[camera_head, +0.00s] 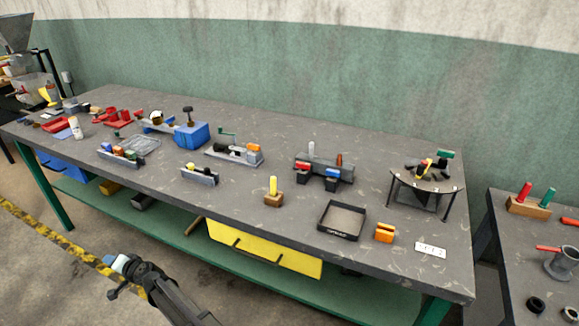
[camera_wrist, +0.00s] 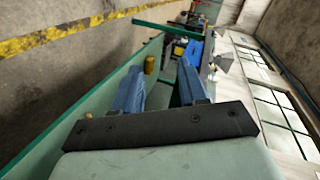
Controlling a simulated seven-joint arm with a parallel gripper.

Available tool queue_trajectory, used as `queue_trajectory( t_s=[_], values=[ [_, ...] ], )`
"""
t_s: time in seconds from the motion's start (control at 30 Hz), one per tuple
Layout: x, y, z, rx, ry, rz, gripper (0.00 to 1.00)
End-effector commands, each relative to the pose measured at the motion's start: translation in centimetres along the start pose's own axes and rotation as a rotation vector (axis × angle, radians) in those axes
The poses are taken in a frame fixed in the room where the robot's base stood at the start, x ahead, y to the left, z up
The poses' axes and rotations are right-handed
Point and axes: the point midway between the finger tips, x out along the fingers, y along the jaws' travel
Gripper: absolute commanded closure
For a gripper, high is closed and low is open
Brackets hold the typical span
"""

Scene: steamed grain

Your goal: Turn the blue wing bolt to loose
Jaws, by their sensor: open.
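I cannot pick out the blue wing bolt for certain at this size. Small blue parts show on a dark grey fixture (camera_head: 325,168) at the middle right of the workbench (camera_head: 240,190) in the head view. A larger blue box (camera_head: 192,135) stands further back, left of centre. My gripper (camera_head: 115,272) is at the lower left of the head view, in front of the bench and away from the fixtures. In the wrist view my gripper (camera_wrist: 160,88) has its two blue fingers apart, with nothing between them.
A yellow-handled wooden block (camera_head: 273,193), a black tray (camera_head: 342,220), an orange block (camera_head: 384,233) and a round dark stand (camera_head: 427,181) occupy the right of the bench. A yellow drawer (camera_head: 264,249) hangs below the front edge. A second table (camera_head: 537,240) is at the right.

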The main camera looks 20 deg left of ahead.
Motion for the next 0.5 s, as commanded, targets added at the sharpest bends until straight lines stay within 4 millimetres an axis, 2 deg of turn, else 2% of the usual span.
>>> queue_trajectory(
  t_s=[0.03, 0.1, 0.27, 0.37, 0.5],
  values=[
    [0.8, -1.7, 0.3, 0.011, -0.002, -0.017, 0.57],
    [1.2, -3.5, 0.4, 0.033, -0.004, -0.036, 0.57],
    [1.5, -6.7, -0.7, 0.088, -0.014, -0.067, 0.57],
    [1.2, -8.1, -2.4, 0.127, -0.026, -0.078, 0.57],
    [0.0, -9.3, -5.9, 0.192, -0.046, -0.079, 0.57]
  ],
)
